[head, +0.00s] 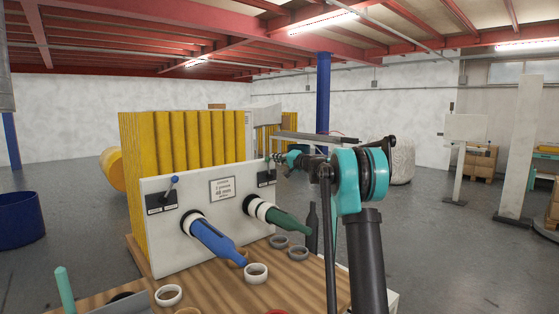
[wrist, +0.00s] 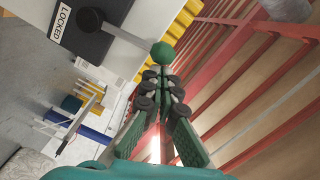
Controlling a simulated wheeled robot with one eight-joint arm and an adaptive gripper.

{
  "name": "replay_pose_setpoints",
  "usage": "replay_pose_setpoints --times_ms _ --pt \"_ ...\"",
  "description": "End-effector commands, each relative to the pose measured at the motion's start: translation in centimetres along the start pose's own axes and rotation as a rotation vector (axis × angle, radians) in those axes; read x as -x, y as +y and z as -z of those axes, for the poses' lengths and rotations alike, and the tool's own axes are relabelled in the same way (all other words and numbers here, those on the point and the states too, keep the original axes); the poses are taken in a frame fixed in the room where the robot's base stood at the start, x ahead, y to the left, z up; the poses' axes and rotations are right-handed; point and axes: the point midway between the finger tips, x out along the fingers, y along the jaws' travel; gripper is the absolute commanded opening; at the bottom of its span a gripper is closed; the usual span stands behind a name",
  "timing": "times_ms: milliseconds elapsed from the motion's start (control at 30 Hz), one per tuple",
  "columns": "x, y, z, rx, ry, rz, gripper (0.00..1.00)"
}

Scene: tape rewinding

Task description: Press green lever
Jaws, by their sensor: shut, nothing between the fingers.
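The green lever shows in the wrist view as a round green knob (wrist: 162,54) on a grey rod, rising from a dark plate (wrist: 85,32) marked LOCKED. My gripper (wrist: 163,77) is shut and empty, with its fingertips just short of the knob. I cannot tell if they touch it. In the head view my gripper (head: 283,160) is beside the top of the lever, at the right end of the white panel (head: 220,235). The lever's small dark plate (head: 266,178) shows there, while its knob is hard to make out.
A blue-knobbed lever (head: 174,182) stands at the panel's left. A blue spindle (head: 218,240) and a green spindle (head: 280,215) jut from the panel. Several tape rings, including a white ring (head: 256,273), lie on the wooden table (head: 215,294). A dark bottle (head: 312,228) stands near my arm.

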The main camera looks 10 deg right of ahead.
Motion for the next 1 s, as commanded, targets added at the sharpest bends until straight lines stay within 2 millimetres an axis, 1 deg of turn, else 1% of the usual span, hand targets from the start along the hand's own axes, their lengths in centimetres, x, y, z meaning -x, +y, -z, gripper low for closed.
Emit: replay_pose_setpoints --times_ms 100,433,700,1000 --pt "-0.1 -0.5 -1.1 0.104 -0.002 -0.005 0.0" --pt "-0.2 -1.1 -3.2 0.336 -0.001 -0.017 0.0" --pt "-0.2 -1.1 -4.0 0.332 0.0 -0.017 0.0" --pt "-0.2 -1.1 -4.2 0.33 -0.001 -0.017 0.0"
